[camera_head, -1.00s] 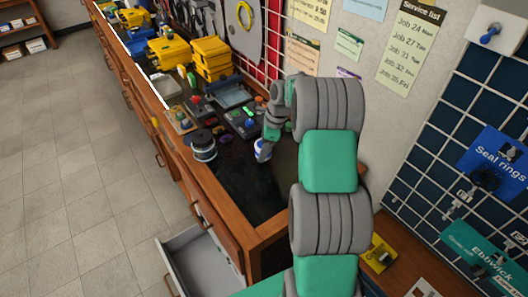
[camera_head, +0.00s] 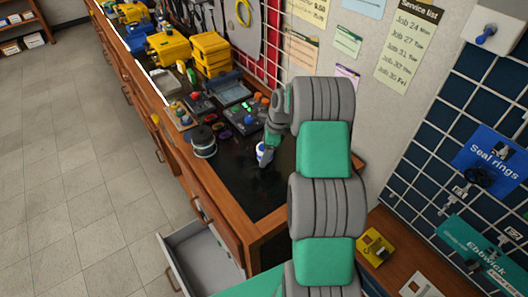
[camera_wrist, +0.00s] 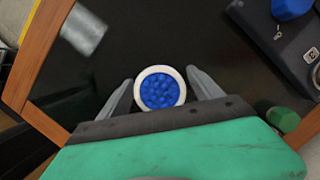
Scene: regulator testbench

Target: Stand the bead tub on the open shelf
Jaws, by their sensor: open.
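The bead tub (camera_wrist: 160,89) is a small white-rimmed tub full of blue beads, seen from above in the wrist view. It stands between the two fingers of my gripper (camera_wrist: 160,95), with a narrow dark gap on each side, so the fingers are open around it. In the head view the tub (camera_head: 263,153) shows white and blue on the dark bench top (camera_head: 236,185), just below my gripper (camera_head: 270,143), partly hidden by it. I cannot make out the open shelf for certain.
A black-and-white spool (camera_head: 203,143) stands left of the tub. Control boxes with knobs (camera_head: 240,118) and yellow cases (camera_head: 210,52) stand farther back. An open drawer (camera_head: 207,262) juts out at the bench's front. The wrist view shows a dark box (camera_wrist: 285,40) at upper right.

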